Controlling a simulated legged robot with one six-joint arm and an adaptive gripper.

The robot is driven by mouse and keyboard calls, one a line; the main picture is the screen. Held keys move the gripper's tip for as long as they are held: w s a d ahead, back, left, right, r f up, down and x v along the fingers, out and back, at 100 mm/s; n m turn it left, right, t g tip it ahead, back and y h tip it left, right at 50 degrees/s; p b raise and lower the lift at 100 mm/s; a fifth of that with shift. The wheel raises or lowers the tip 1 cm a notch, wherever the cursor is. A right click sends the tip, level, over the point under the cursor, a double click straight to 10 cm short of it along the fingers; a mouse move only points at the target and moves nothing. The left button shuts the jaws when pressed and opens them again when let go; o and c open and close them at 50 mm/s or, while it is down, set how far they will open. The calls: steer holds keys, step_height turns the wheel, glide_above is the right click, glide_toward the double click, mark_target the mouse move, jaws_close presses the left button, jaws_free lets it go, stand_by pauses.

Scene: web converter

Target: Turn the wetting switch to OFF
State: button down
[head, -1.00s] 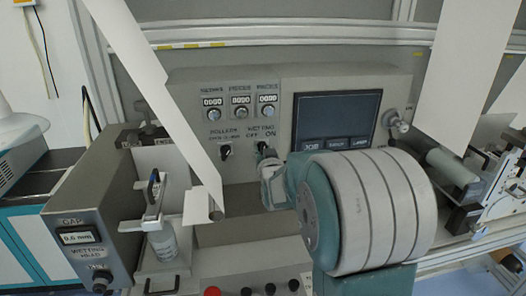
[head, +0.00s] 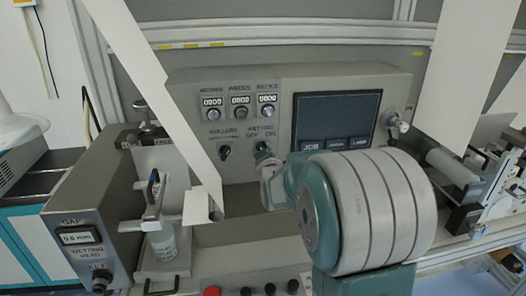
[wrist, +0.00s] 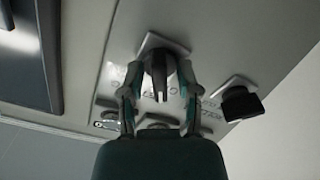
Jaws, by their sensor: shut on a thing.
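The wetting switch (head: 262,147) is a dark knob on the grey control panel, under the WETTING label with OFF at left and ON at right. In the wrist view the wetting switch (wrist: 160,68) sits between the two fingers of my gripper (wrist: 161,80), which is shut on it. In the head view my gripper (head: 267,163) reaches up to the switch from below, and my teal and grey arm stands in front of the panel's lower right. I cannot tell which label the knob points to.
The rollers switch (head: 225,152) is just left of the wetting switch; it shows at right in the wrist view (wrist: 240,102). Counters (head: 240,101) are above and a dark screen (head: 337,121) is to the right. A white paper web (head: 165,100) hangs at left.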

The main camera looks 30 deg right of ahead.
steer(key=shift+w+a+r, duration=0.1)
steer(key=shift+r, duration=0.1)
steer(key=c, duration=0.7)
jaws_free()
steer(key=shift+f, duration=0.1)
steer(key=shift+a, duration=0.1)
steer(key=v, duration=1.2)
